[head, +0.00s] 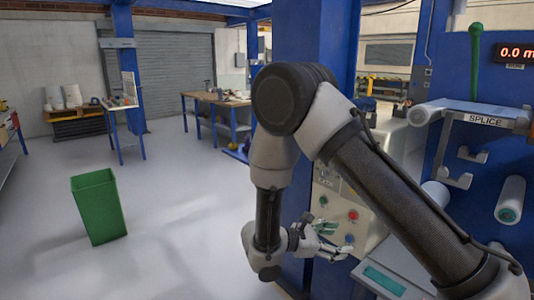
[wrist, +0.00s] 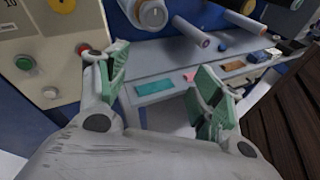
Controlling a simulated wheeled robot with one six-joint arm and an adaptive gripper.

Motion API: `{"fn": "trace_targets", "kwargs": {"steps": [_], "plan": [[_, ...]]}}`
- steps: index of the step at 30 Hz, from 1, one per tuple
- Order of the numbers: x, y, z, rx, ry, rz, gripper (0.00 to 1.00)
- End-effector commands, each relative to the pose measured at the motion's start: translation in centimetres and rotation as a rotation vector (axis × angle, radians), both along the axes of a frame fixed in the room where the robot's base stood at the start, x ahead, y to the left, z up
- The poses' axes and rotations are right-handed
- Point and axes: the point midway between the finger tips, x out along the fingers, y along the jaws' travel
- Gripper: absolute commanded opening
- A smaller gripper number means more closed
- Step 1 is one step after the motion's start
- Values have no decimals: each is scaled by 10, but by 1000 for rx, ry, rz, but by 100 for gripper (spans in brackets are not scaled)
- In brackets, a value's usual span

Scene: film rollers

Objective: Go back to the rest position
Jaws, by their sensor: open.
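My gripper (head: 330,239) is in front of the control panel in the head view, below my bent arm. In the wrist view my gripper (wrist: 160,95) has its two green-padded fingers spread wide, with nothing between them. The same panel shows in the head view (head: 331,183), partly hidden by my arm.
A grey shelf (wrist: 215,57) with a teal pad (wrist: 154,87) and small items lies beyond the fingers. Film rollers (wrist: 190,31) hang above it. A green bin (head: 99,207) stands on open floor at left. A blue column (head: 322,35) rises behind my arm.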

Motion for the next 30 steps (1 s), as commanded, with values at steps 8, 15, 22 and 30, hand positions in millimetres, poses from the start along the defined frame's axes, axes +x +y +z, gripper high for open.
{"fn": "trace_targets", "kwargs": {"steps": [8, 15, 22, 30], "plan": [[-49, -45, 43, 258, -14, -325, 67], [-106, -81, 96, 653, -135, -689, 67], [-148, -100, 146, 1046, -346, -959, 67], [-189, -128, 205, 1412, -683, -1127, 67]]}}
